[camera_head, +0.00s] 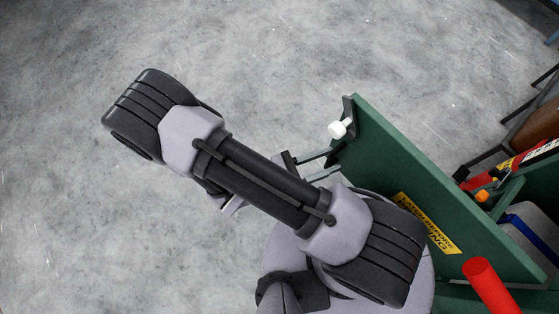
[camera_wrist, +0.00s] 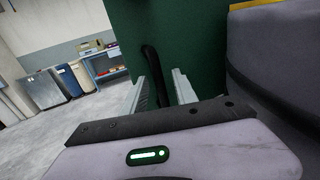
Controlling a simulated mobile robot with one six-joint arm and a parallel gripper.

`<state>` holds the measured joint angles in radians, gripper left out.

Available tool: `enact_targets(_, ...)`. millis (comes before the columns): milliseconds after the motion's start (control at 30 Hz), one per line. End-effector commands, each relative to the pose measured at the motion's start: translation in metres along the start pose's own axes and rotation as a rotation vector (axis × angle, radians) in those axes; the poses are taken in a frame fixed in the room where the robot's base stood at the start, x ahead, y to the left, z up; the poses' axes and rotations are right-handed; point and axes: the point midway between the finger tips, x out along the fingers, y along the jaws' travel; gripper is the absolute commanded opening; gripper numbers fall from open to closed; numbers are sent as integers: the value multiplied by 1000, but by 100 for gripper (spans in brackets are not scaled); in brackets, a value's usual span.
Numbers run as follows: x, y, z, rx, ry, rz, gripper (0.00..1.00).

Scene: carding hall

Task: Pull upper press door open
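The press door is a green panel (camera_head: 400,165) with a yellow warning label (camera_head: 428,222), on the right in the head view. It stands out at an angle from the green press body. The wrist view shows a green surface (camera_wrist: 200,40) ahead, with a curved black handle (camera_wrist: 152,62) on it. My gripper (camera_wrist: 159,88) has its two pale fingers on either side of this handle, with visible gaps, so it looks open. In the head view my gripper (camera_head: 318,164) is beside the door's free edge, partly hidden by my arm.
A red cylinder (camera_head: 487,283) stands at the lower right. Grey floor (camera_head: 240,45) is clear at the left. Bins (camera_wrist: 43,88) and a blue workbench (camera_wrist: 105,66) stand far off in the wrist view.

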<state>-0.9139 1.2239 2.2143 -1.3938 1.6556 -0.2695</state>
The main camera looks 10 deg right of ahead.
Motion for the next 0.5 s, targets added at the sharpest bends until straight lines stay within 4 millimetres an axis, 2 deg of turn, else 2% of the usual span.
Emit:
enact_targets(167,-42,1,2,4,3,7,34)
enact_targets(400,-119,0,1,4,4,5,34)
enact_targets(500,-143,0,1,2,4,3,34)
